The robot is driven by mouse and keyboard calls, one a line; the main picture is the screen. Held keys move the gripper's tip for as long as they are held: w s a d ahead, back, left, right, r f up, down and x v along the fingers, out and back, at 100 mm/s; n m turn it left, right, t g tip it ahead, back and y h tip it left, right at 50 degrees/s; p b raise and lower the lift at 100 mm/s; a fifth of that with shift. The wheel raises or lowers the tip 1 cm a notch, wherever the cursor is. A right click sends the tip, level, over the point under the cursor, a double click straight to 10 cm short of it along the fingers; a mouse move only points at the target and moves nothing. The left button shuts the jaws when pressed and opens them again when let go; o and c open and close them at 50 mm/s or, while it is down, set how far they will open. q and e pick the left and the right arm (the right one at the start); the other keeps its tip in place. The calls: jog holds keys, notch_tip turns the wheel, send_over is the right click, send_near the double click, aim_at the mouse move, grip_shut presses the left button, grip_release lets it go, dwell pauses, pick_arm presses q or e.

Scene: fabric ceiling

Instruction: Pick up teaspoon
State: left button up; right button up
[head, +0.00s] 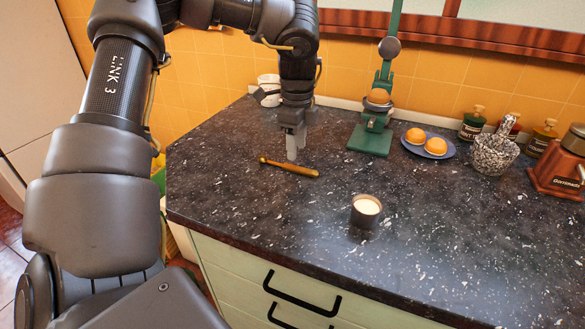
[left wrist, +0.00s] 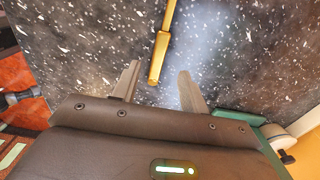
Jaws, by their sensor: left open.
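The teaspoon (head: 290,168) looks like a thin golden-brown stick lying on the dark speckled countertop (head: 240,205). In the left wrist view the spoon (left wrist: 160,52) lies with its thicker end towards my gripper, between the lines of the two fingers. My left gripper (head: 292,146) points down just behind the spoon in the head view. Its two fingers (left wrist: 158,85) are apart with nothing between them, and they look slightly above the counter. My right gripper is not in view.
A dark cup with pale contents (head: 366,211) stands in front of the spoon. A green juicer press (head: 372,135) stands behind right. A blue plate with orange halves (head: 427,146), a speckled mortar (head: 494,154), bottles (head: 472,124) and a red grinder (head: 560,168) are further right. A white mug (head: 269,90) stands behind the gripper.

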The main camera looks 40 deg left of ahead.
aim_at(295, 167)
pick_arm(q)
jog(key=shift+s+f, duration=0.1)
jog(key=shift+f, duration=0.1)
notch_tip(295, 167, down, 5)
jog(key=shift+a+r+p, duration=0.1)
jog(key=shift+p, duration=0.3)
grip_shut()
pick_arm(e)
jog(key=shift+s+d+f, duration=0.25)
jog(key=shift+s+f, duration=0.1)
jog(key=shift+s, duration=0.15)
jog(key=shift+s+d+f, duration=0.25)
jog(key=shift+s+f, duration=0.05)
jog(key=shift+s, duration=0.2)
